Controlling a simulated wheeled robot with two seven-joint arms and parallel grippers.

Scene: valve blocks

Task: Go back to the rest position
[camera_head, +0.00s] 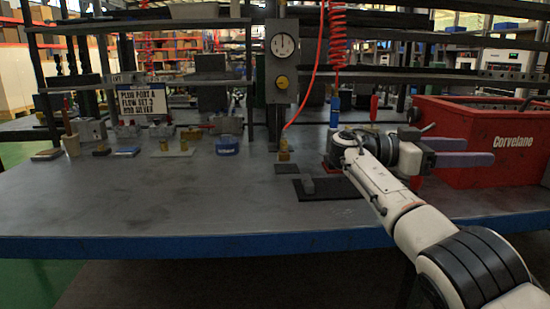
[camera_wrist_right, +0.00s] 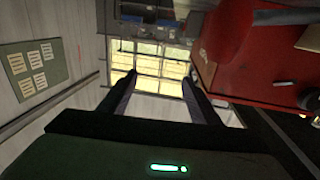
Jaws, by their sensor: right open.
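My right arm reaches in from the lower right, over the table (camera_head: 150,205). My right gripper (camera_head: 487,151) points to the right in front of the red crate (camera_head: 485,172), its two purple fingers apart with nothing between them. In the right wrist view the gripper (camera_wrist_right: 158,85) also shows open and empty, with a bright window behind it and the red crate (camera_wrist_right: 250,55) to the right. My left gripper is not in view. A brass fitting (camera_head: 284,152) stands behind the mat.
A blue part (camera_head: 227,146) and several small metal parts stand along the table's back left, below a sign (camera_head: 142,100). A gauge post (camera_head: 282,62) rises at the back, with a red coiled hose (camera_head: 338,35) beside it. The table's front left is clear.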

